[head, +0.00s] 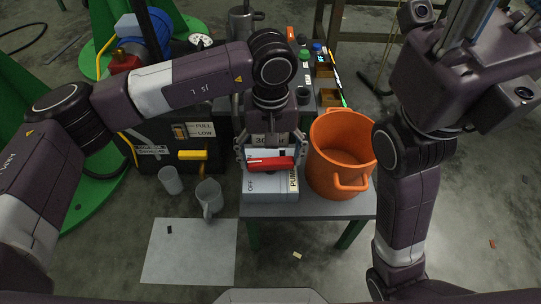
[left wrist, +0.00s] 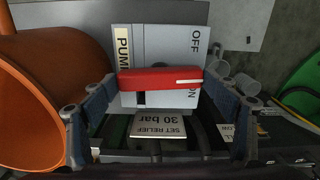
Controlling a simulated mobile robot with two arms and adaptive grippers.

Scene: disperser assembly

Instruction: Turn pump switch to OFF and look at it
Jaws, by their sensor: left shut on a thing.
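The pump switch is a light grey box with PUMP, OFF and ON lettering; its box (head: 270,188) stands on the small grey table. Its red handle (head: 268,164) lies crosswise and also shows in the left wrist view (left wrist: 160,79). There its white-lined end points right, between OFF above and the partly covered ON just below. My left gripper (head: 269,160) comes down from behind, its fingers at both ends of the handle, shut on it. The contact itself is hard to see. My right arm shows at the right, but its gripper is not in view.
An orange pot (head: 342,150) stands close right of the switch. A SET RELIEF 30 bar plate (left wrist: 157,126) sits by the gripper. Left are a yellow handle (head: 192,155), a grey jug (head: 208,194) and a clear cup (head: 171,180). A white sheet (head: 190,255) lies on the floor.

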